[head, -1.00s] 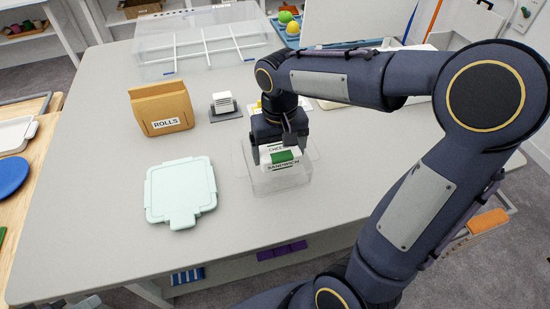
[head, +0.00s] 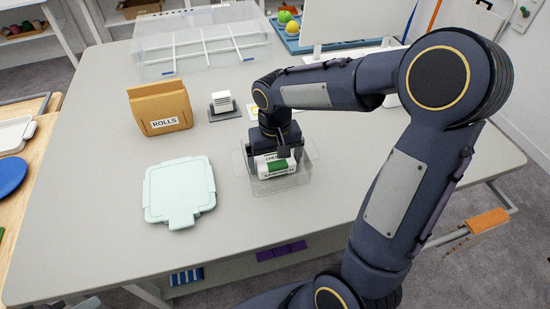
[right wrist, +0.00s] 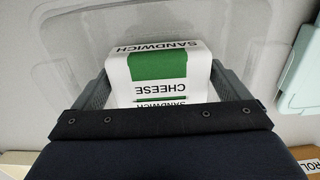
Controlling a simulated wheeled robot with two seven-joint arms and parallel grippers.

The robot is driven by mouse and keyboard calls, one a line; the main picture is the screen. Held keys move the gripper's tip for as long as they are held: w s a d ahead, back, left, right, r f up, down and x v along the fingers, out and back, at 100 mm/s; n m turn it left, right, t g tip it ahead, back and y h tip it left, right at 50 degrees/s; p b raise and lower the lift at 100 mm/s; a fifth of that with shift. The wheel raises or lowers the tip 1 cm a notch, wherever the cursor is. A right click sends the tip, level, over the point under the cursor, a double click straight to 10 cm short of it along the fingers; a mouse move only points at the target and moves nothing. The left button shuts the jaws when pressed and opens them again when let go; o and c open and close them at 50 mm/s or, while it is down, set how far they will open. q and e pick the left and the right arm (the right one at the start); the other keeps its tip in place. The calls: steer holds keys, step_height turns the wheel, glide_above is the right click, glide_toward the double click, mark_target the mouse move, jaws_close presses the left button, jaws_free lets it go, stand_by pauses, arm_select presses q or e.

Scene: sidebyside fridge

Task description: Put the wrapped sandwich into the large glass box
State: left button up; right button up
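The wrapped sandwich (head: 276,166), white with a green band, sits low inside the clear large glass box (head: 306,177), within its walls. My right gripper (head: 277,154) reaches down into the box from above and is shut on the sandwich. In the right wrist view the sandwich (right wrist: 160,65) lies between the two grey fingers, its lower part hidden by the gripper body. Whether it touches the box floor cannot be told. Small dark and grey parts, probably of my left gripper (head: 72,303), show at the bottom left edge; their state is unclear.
A pale mint lid (head: 180,190) lies left of the box. A brown ROLLS bag (head: 161,107) and a grey holder with white cards (head: 223,105) stand behind it. A clear divided bin (head: 200,45) is at the back. The table's front left is clear.

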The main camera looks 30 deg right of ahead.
mark_target(275, 158)
steer(key=shift+r, duration=0.1)
steer(key=shift+r, duration=0.25)
step_height(275, 158, up, 10)
steer(key=r+p, duration=0.1)
steer(key=s+a+f+t+y, duration=0.1)
steer(key=s+a+t+y, duration=0.1)
steer(key=s, duration=0.6)
steer(key=s+a+f+n+t+y, duration=0.1)
steer(key=s+a+f+t, duration=0.1)
steer(key=s, duration=0.7)
steer(key=shift+f+t+y, duration=0.25)
steer(key=shift+t+y, duration=0.15)
steer(key=shift+t, duration=0.4)
